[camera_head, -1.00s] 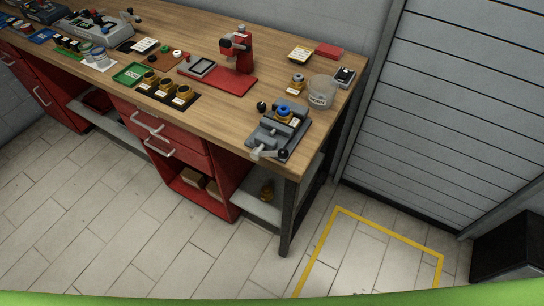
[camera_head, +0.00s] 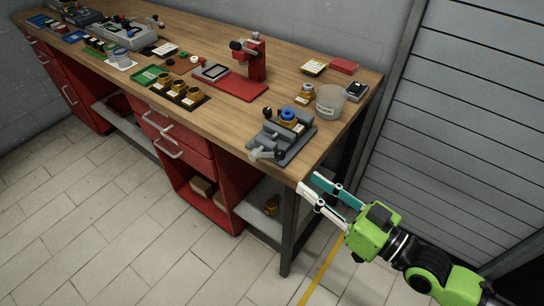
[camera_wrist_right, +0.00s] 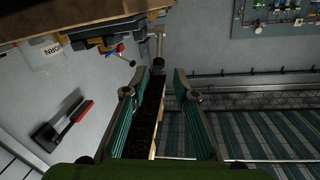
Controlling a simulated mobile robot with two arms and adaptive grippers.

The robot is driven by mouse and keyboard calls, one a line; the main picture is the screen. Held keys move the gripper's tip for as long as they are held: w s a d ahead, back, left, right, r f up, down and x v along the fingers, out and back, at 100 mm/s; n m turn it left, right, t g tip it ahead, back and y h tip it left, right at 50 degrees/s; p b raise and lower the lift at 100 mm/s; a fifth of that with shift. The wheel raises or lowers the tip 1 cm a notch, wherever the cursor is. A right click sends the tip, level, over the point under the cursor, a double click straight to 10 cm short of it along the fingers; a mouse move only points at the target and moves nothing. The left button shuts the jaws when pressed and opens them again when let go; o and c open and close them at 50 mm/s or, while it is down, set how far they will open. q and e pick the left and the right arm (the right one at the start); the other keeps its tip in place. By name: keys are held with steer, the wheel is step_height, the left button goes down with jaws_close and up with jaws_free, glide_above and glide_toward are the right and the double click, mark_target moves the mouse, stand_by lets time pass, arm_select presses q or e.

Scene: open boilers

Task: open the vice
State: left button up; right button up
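The grey vice (camera_head: 291,145) sits on the front right corner of the workbench. A brass part with a blue top (camera_head: 288,117) is in it. The vice's handle (camera_head: 263,154) points toward the bench's front edge. My right gripper (camera_head: 309,184) is in front of and below the bench corner, apart from the vice. Its two long fingers are spread with nothing between them; the wrist view also shows them open (camera_wrist_right: 160,85). My left gripper is not in view.
The wooden workbench (camera_head: 222,122) holds a red press stand (camera_head: 252,65), a clear cup (camera_head: 330,102), a black mat with brass parts (camera_head: 196,102) and a green tray (camera_head: 148,75). A grey slatted wall (camera_head: 455,110) is at the right. The floor in front is clear.

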mark_target(271, 155)
steer(key=p+x, duration=0.2)
steer(key=x, duration=1.1)
steer(key=shift+w+a, duration=0.1)
steer(key=shift+w, duration=0.15)
steer(key=shift+p, duration=0.3)
jaws_close()
